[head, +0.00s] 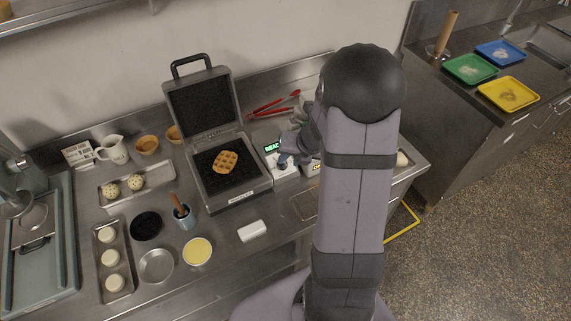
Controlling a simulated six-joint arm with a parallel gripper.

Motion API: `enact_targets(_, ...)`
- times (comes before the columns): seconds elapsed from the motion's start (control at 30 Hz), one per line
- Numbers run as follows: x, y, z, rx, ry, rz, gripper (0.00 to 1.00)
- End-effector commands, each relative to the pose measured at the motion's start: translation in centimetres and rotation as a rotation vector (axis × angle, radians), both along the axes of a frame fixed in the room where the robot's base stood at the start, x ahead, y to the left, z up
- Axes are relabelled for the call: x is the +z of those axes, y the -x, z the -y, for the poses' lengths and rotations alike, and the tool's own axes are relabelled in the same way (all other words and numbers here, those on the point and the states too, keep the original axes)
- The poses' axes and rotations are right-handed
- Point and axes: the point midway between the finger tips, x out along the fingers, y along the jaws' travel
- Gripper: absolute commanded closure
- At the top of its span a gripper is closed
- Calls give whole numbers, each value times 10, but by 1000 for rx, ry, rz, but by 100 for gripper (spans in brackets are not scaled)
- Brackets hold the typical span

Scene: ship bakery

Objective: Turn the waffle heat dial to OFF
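The waffle iron (232,188) stands open on the steel counter, its lid (197,103) tilted back. A golden waffle (225,161) lies on its dark lower plate. To its right is a small pale control box (287,176) with a lit green display (272,147), whose text is partly covered. My gripper (285,162) is at this box, just right of the waffle iron. The gripper and arm hide the box's face, so I cannot see the heat dial or its setting. The fingers are too small and covered to tell whether they are open or shut.
Red tongs (272,104) lie behind the box. A white block (251,231), a cup with a brush (184,216) and a yellow-filled bowl (197,251) stand in front of the iron. Trays of dough (113,258) are at left. My arm covers the counter's right part.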

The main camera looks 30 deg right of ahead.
Motion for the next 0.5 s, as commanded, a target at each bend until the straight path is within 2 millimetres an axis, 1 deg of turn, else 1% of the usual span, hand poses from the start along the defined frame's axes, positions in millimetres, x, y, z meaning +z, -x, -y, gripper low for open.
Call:
enact_targets(0.03, -10, -3, -1, 1, -1, -3, 73)
enact_targets(0.2, -30, -13, -3, 2, 0, -3, 73)
enact_targets(0.33, -40, -20, -4, 2, 0, -2, 73)
enact_targets(0.5, -47, -24, -4, 2, 1, -1, 73)
